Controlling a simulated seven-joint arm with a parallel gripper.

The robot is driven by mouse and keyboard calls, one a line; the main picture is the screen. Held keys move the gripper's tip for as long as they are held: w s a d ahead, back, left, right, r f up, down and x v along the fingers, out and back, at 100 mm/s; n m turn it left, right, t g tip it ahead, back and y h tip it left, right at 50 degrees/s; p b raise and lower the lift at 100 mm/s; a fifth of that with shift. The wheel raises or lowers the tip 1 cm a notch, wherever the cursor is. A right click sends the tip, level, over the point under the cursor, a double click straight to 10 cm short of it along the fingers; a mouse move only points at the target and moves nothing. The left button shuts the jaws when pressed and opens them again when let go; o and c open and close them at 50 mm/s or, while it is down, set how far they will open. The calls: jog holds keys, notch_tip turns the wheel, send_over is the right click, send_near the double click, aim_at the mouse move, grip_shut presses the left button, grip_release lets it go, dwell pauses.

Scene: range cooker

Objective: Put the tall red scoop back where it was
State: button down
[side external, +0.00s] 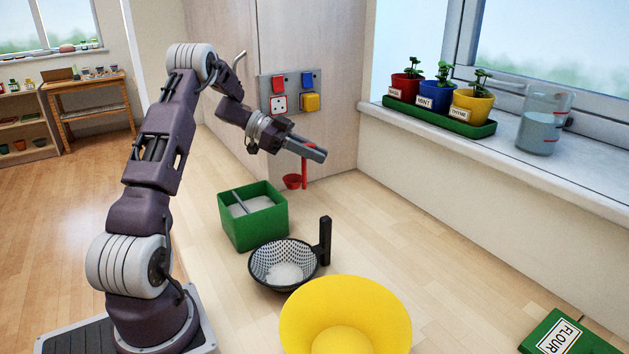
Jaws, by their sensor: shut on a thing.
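The tall red scoop (304,174) hangs upright below my gripper (318,153), with its small red cup (292,182) at the lower left end of the handle. My gripper is shut on the top of the scoop's handle and holds it in front of the wooden panel, to the right of the green box. The fingers hide the handle's top. The green box (256,228) has a divider and pale contents in its compartments. The scoop is outside the box, beyond its right rear corner in the picture. I cannot tell whether the cup touches the counter.
A black strainer (254,262) with white contents and an upright black handle stands in front of the green box. A yellow bowl (345,318) is nearest. A green flour box (570,338) lies at right. Potted herbs and a glass jug (541,128) stand on the sill. The counter's right middle is clear.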

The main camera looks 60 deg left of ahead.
aim_at(306, 175)
notch_tip(306, 175, down, 7)
jog(key=shift+f, duration=0.2)
jog(key=shift+f, duration=0.1)
jog(key=c, duration=1.4)
grip_release()
jog(key=v, duration=1.2)
